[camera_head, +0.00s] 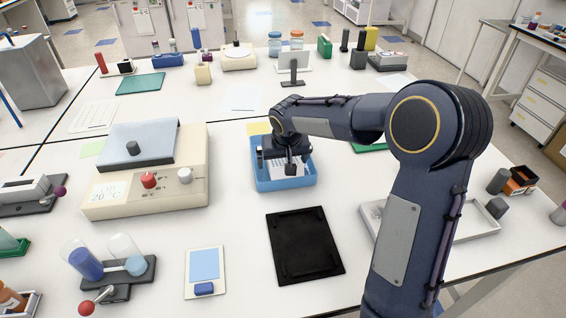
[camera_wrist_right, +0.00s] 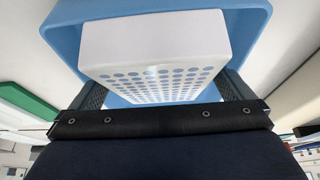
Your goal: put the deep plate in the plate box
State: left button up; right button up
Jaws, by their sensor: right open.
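The blue plate box (camera_head: 287,185) stands on the white bench, right of the cycler. The white deep plate (camera_head: 291,171), with rows of round wells, is inside the box's walls and partly hidden by my right gripper. In the right wrist view the deep plate (camera_wrist_right: 150,42) lies between the two fingers, with the blue box (camera_wrist_right: 62,30) around it. My right gripper (camera_head: 285,163) is open over the box, its fingers at either side of the plate. Whether the plate rests flat on the box floor is hidden. My left gripper is not in view.
A beige cycler (camera_head: 150,185) with a grey lid stands left of the box. A black mat (camera_head: 304,245) lies in front of it. A green item (camera_head: 370,148) and a pale tray (camera_head: 475,226) are partly behind my right arm. A tablet stand (camera_head: 293,68) is behind.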

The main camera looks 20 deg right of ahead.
dwell(0.4)
jog(key=c, duration=1.1)
jog(key=shift+r+p, duration=0.3)
jog(key=shift+p, duration=0.05)
jog(key=v, duration=0.4)
jog(key=shift+w+r, duration=0.1)
jog(key=shift+w, duration=0.35)
jog(key=s+r, duration=0.1)
jog(key=s+a+r, duration=0.1)
jog(key=s+r, duration=0.1)
jog(key=r, duration=0.1)
jog(key=shift+a+b, duration=0.3)
jog(key=shift+b, duration=0.1)
jog(key=shift+s+a+r+b, duration=0.2)
jog(key=shift+s+a+r, duration=0.55)
jog(key=shift+s, duration=0.75)
jog(key=shift+s+a+r+b, duration=0.2)
jog(key=shift+s+a+r, duration=0.6)
jog(key=shift+s, duration=0.75)
jog(key=shift+s+a+r+b, duration=0.2)
jog(key=shift+s+a+r, duration=0.55)
jog(key=shift+s, duration=0.75)
